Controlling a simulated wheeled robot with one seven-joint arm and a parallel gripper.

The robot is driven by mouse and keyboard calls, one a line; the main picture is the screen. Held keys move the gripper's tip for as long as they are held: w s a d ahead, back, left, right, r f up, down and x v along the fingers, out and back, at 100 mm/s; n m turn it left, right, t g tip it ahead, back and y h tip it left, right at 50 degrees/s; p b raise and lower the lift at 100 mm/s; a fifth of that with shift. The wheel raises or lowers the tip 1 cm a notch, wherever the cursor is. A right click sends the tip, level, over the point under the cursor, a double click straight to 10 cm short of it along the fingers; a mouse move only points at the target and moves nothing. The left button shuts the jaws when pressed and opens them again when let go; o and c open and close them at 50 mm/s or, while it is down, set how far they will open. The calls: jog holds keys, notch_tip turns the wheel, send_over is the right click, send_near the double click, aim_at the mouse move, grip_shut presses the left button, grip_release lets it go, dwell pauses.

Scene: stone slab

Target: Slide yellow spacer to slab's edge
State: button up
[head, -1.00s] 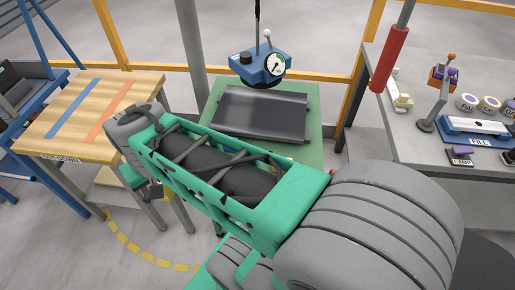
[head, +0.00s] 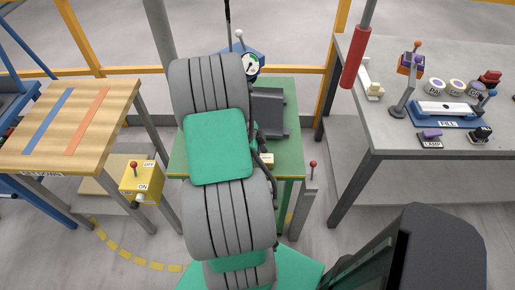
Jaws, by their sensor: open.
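A dark grey slab (head: 272,112) lies on a green-topped table (head: 288,162) in the middle of the head view. My arm covers its left part. A small pale yellow piece (head: 266,160) shows beside my arm near the table's front. I cannot tell whether it is the yellow spacer or a label. No other likely spacer shows, and my arm may hide it. My gripper does not show; my own arm links block the view of it.
A blue device with a round dial (head: 251,64) hangs behind the slab. A wooden table (head: 60,120) stands left, with a yellow switch box (head: 142,182) near it. A grey workbench (head: 400,145) with several devices stands right. A red cylinder (head: 352,57) hangs above its left edge.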

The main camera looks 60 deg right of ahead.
jog(key=shift+s+d+f, duration=0.1)
jog(key=shift+s+f, duration=0.1)
jog(key=shift+f, duration=0.4)
jog(key=shift+c, duration=0.5)
grip_shut()
jog(key=shift+w+d+f+b, duration=0.1)
jog(key=shift+w+d+b, duration=0.45)
jog(key=shift+d, duration=0.4)
jog(key=shift+w+d+r+b, duration=0.1)
jog(key=shift+w+d+b, duration=0.4)
jog(key=shift+d, duration=0.5)
jog(key=shift+w+d+f+b, duration=0.1)
jog(key=shift+w+d+b, duration=0.4)
jog(key=shift+d, duration=0.45)
jog(key=shift+w+d, duration=0.1)
jog(key=shift+d, duration=0.15)
